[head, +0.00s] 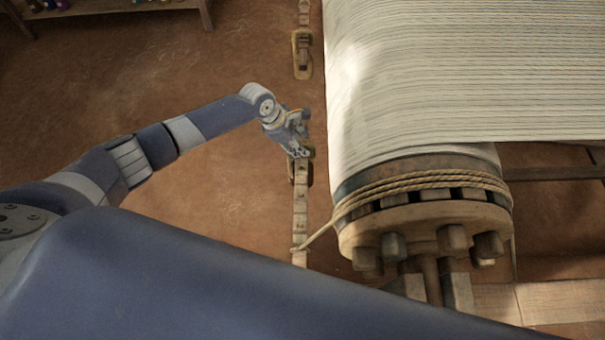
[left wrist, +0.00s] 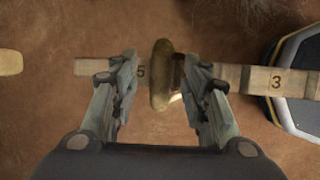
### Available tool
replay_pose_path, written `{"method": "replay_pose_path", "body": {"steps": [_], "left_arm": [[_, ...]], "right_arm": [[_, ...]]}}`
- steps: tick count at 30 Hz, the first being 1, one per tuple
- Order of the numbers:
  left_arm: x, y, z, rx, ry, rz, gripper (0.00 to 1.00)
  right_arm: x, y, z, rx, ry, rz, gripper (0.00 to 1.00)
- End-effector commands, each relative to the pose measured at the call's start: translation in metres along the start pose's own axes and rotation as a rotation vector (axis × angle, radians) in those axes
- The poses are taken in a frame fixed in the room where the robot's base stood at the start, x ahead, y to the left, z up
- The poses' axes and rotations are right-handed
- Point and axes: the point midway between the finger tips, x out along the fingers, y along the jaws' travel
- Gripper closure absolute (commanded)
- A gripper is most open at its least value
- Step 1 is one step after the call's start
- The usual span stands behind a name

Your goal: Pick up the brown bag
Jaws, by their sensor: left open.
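A narrow wooden bar (head: 300,205) with numbered marks runs up the head view beside the loom. In the left wrist view the bar (left wrist: 250,78) lies crosswise, with a 5 and a 3 showing. A rounded brown piece, which looks like the brown bag (left wrist: 160,75), sits across the bar between my left fingers. My left gripper (left wrist: 162,88) is open around it, one finger on each side, with gaps showing. In the head view my left gripper (head: 300,150) is over the bar and hides most of the brown piece. My right gripper is not in view.
A large roller with pale warp threads (head: 440,75) and rope (head: 430,182) around its end stands just right of the bar. Another brown piece (head: 302,55) is farther up the bar. A wooden shelf (head: 110,8) is at upper left. The brown floor on the left is clear.

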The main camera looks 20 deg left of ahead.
Motion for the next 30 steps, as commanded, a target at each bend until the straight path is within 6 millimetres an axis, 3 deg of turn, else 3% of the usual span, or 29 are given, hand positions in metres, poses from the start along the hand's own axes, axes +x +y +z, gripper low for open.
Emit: {"method": "replay_pose_path", "body": {"steps": [10, 15, 30], "left_arm": [[0.0054, 0.0005, 0.0001, 0.000, -0.001, 0.001, 0.60], [0.0053, 0.0004, -0.0001, 0.000, 0.000, 0.001, 0.99], [0.0027, 0.0032, 0.0024, 0.001, -0.005, 0.007, 1.00]], "right_arm": [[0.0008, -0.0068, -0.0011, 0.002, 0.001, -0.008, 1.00], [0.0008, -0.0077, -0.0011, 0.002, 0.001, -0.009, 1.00], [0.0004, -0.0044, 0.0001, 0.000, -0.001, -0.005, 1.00]]}}
